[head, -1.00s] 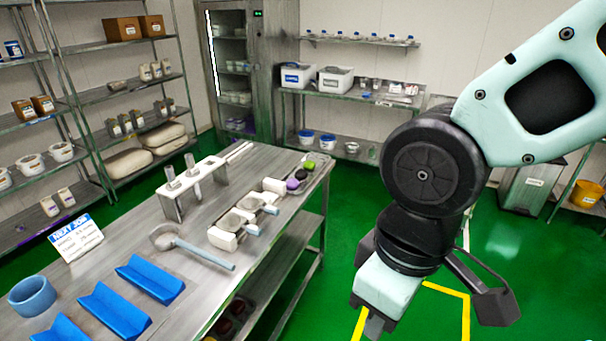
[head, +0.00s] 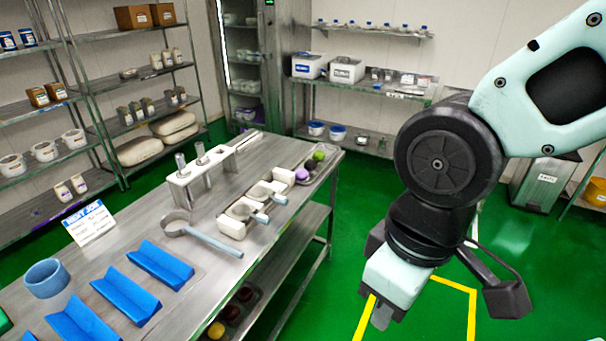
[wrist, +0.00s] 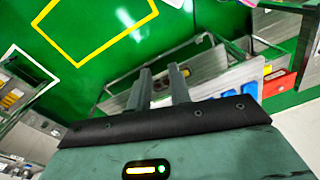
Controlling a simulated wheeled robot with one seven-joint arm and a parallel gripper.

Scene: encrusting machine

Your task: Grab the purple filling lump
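The purple lump (head: 302,174) sits in a small tray at the far right end of the steel table (head: 205,268). A green lump (head: 319,155) lies just behind it, with a dark lump beside them. My gripper (head: 382,316) hangs over the green floor to the right of the table, well apart from the lumps and pointing down. In the wrist view its two fingers (wrist: 160,74) stand apart with nothing between them. I cannot make out the purple lump in the wrist view.
The table also holds a white tube stand (head: 200,178), white moulds with blue handles (head: 240,215), a ladle (head: 200,236), blue troughs (head: 160,265), a blue ring (head: 46,278) and a sign (head: 90,222). A lower shelf holds several round items. Floor right of the table is clear.

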